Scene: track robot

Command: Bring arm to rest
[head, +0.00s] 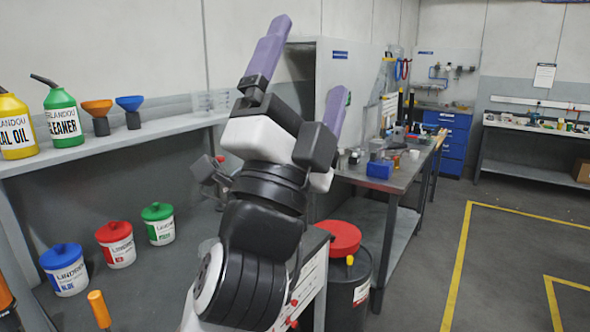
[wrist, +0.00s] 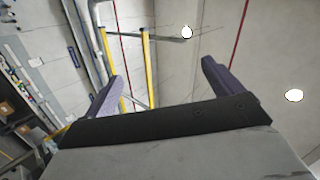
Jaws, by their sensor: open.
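My gripper (head: 306,85) is raised in the middle of the head view, at the end of my black and white arm. Its two purple fingers point up and stand well apart, with nothing between them. In the wrist view my gripper (wrist: 160,88) also shows open and empty. Behind its fingers are the wall or ceiling, yellow posts and pipes. The arm touches nothing that I can see.
A shelf (head: 170,130) at left holds a yellow bottle (head: 14,125), a green bottle (head: 62,118) and two funnels. Lidded tubs (head: 115,245) stand below. A red-lidded drum (head: 345,290) and workbench (head: 405,180) are right of my arm. Floor (head: 500,250) at right is clear.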

